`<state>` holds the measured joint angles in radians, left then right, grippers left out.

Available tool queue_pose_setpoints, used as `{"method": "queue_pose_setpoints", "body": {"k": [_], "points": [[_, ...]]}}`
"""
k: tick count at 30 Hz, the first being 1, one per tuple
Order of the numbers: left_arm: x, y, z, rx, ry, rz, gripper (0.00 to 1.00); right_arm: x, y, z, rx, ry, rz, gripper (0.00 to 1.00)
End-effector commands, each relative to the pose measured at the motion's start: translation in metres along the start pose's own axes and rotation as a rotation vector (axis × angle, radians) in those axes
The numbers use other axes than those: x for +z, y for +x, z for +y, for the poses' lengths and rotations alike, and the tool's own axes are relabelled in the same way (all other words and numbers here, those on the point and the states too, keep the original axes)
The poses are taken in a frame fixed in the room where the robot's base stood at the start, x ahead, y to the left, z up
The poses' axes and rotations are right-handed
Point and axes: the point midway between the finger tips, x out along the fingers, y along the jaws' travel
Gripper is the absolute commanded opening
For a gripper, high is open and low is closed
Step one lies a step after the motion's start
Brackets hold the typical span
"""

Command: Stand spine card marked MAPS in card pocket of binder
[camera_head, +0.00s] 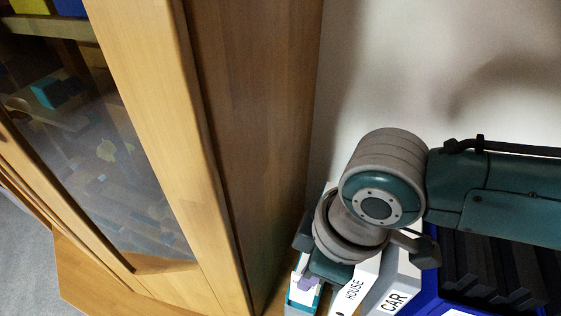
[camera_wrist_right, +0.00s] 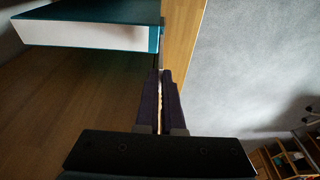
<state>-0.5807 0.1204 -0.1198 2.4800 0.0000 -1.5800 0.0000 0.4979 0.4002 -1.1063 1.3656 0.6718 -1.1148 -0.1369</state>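My right gripper (camera_wrist_right: 161,72) has dark purple fingers, parted by a narrow gap with a pale wood tone showing through. I see no card in it. In the head view its fingertips (camera_head: 308,283) are in front of a teal-edged binder with a white face (camera_head: 302,292), mostly hidden by my wrist. I cannot read MAPS anywhere. My left gripper is out of view.
White binders marked HOUSE (camera_head: 352,290) and CAR (camera_head: 393,302) stand right of the teal-edged one, under my right wrist. A blue bin (camera_head: 428,297) with dark contents is further right. A tall wooden cabinet (camera_head: 255,120) with a glass door stands close on the left.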

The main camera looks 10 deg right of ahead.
Motion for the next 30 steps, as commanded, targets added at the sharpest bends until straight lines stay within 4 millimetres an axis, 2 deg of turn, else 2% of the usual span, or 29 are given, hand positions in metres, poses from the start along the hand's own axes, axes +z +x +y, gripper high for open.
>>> {"method": "queue_pose_setpoints", "body": {"k": [13, 30], "points": [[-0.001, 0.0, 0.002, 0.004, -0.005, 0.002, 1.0, 0.0, 0.002, 0.0, 0.0, 0.0, 0.0, 0.0], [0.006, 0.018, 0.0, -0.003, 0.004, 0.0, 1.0, 0.005, 0.025, 0.0, 0.0, 0.0, 0.0, 0.0]]}}
